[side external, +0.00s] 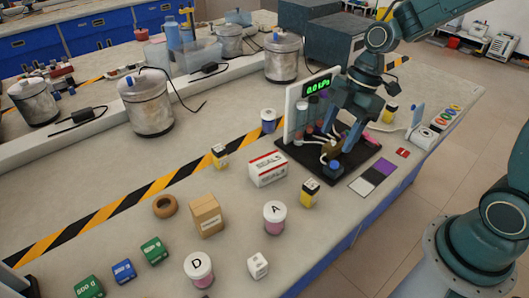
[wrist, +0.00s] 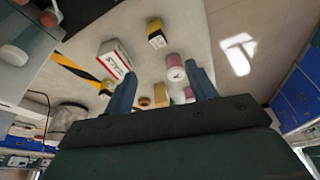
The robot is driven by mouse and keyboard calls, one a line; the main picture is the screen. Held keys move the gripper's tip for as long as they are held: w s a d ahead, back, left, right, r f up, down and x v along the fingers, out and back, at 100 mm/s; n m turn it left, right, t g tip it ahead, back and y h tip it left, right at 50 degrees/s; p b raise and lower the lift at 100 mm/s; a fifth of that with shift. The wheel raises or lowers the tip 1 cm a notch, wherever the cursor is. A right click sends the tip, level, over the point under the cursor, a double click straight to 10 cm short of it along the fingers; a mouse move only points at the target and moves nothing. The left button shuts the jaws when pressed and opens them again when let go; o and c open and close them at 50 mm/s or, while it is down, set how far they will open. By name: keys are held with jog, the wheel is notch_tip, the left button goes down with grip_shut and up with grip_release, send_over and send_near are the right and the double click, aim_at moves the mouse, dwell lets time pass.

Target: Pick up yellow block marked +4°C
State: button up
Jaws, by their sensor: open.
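Several yellow blocks with dark and white markings stand on the bench; their labels are too small to read, so I cannot tell which is marked +4°C. One yellow block (side external: 310,193) stands right of the SEALS box; a second yellow block (side external: 219,155) is near the striped tape; a third yellow block (side external: 389,113) is behind my arm. The wrist view shows a near yellow block (wrist: 157,40) beyond my fingertips and another yellow block (wrist: 106,88) farther left. My gripper (wrist: 161,72) is open, with nothing between its fingers, above the black-based panel unit.
The SEALS box (side external: 268,169) and jars A (side external: 274,218) and D (side external: 199,270) stand around the blocks. A gauge panel (side external: 307,105) with hoses is close to my gripper. A cardboard box (side external: 206,215) and brown ring (side external: 165,206) lie left. The bench's front edge is at right.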

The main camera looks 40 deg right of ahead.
aim_at(312, 183)
jog(key=f+n, duration=0.1)
jog(key=w+f+n, duration=0.1)
jog(key=f, duration=0.1)
jog(key=w+f+n+g+y, duration=0.1)
jog(key=shift+a+f, duration=0.2)
jog(key=shift+f, duration=0.15)
jog(key=shift+f, duration=0.1)
jog(key=shift+x, duration=4.25)
jog(key=shift+x, duration=2.6)
jog(key=shift+s, duration=0.15)
jog(key=c, duration=1.1)
